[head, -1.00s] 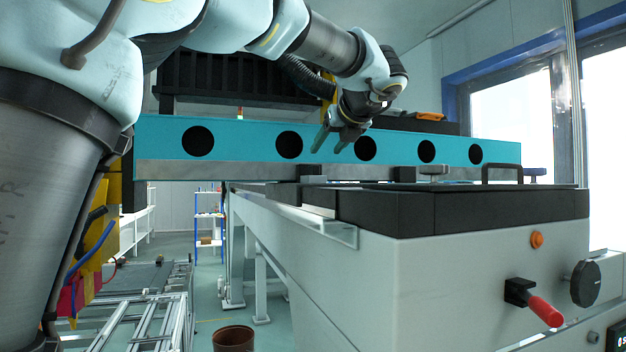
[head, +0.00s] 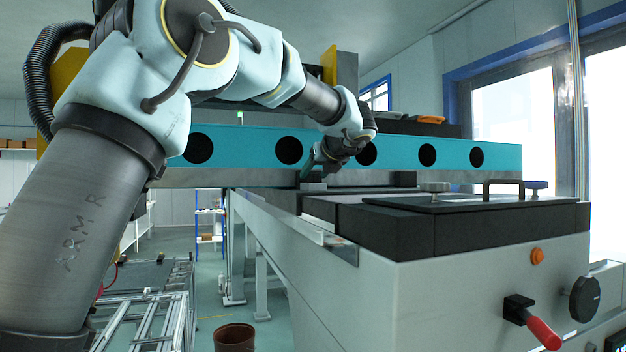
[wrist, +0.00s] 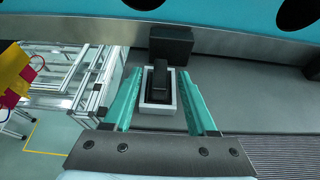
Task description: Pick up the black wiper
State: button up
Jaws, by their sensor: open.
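The black wiper (wrist: 160,84) appears in the wrist view as a small black upright piece inside a white rectangular holder (wrist: 145,108). The holder sits near the left edge of the dark grey surface. My gripper (wrist: 161,77) is open, with one teal finger on each side of the wiper and holder. I see a gap between the fingers and the wiper, and cannot tell the exact height above it. In the head view my gripper (head: 311,170) is low in front of the teal beam, and the wiper cannot be made out there.
A black block (wrist: 171,45) stands just behind the holder, against the beam. The teal beam (head: 240,141) with round holes crosses behind. Black slabs (head: 400,228) with a handle (head: 503,183) lie to the right. Left of the surface's edge is open floor with an aluminium frame (head: 150,318).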

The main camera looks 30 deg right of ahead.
grip_shut()
dwell(0.4)
